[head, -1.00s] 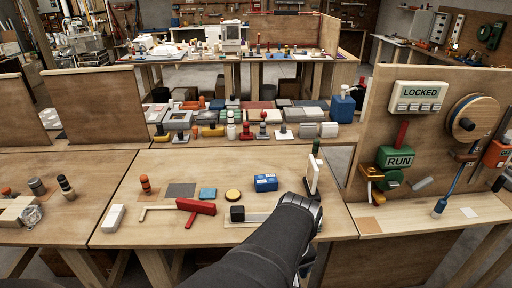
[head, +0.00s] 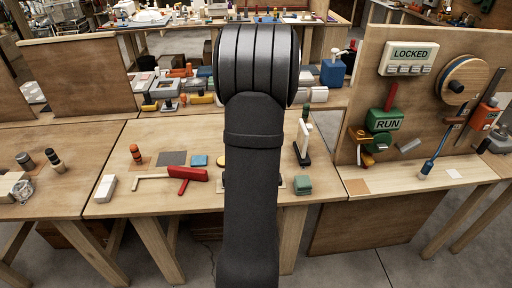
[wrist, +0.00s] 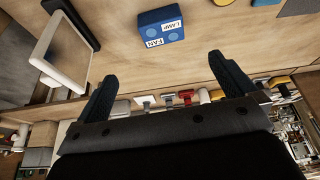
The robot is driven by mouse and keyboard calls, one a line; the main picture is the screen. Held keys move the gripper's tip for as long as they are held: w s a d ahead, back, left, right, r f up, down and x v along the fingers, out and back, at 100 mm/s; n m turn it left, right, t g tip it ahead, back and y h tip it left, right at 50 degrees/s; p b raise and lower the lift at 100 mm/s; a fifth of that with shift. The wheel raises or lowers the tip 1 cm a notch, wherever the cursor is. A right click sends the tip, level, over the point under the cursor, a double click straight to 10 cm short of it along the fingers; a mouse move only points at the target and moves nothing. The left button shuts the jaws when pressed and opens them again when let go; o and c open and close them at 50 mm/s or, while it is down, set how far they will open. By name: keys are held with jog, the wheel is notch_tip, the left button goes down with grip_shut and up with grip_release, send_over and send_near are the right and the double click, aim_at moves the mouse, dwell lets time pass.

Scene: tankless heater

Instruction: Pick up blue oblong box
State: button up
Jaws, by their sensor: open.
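The blue oblong box (wrist: 161,27) lies on the wooden table in the wrist view, with white LAMP and FAN labels on it. It stands apart from my gripper (wrist: 161,67), whose two dark fingers are spread with nothing between them. The box shows beyond the fingertips, roughly centred between them. In the head view my raised arm hides the box and the gripper.
A white panel on a dark stand (head: 302,138) is right of my arm, with a green block (head: 303,185) in front. The RUN panel (head: 384,121) stands at right.

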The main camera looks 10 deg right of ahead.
jog(key=x, duration=1.2)
jog(key=shift+w+a+f, duration=0.1)
jog(key=shift+w, duration=0.3)
jog(key=shift+x, duration=2.65)
jog(key=shift+a, duration=0.15)
jog(key=shift+c, duration=0.4)
jog(key=c, duration=1)
jog(key=shift+c, duration=0.2)
notch_tip(320, 180, up, 4)
jog(key=shift+r, duration=0.1)
jog(key=s+d+r, duration=0.7)
jog(key=d, duration=0.2)
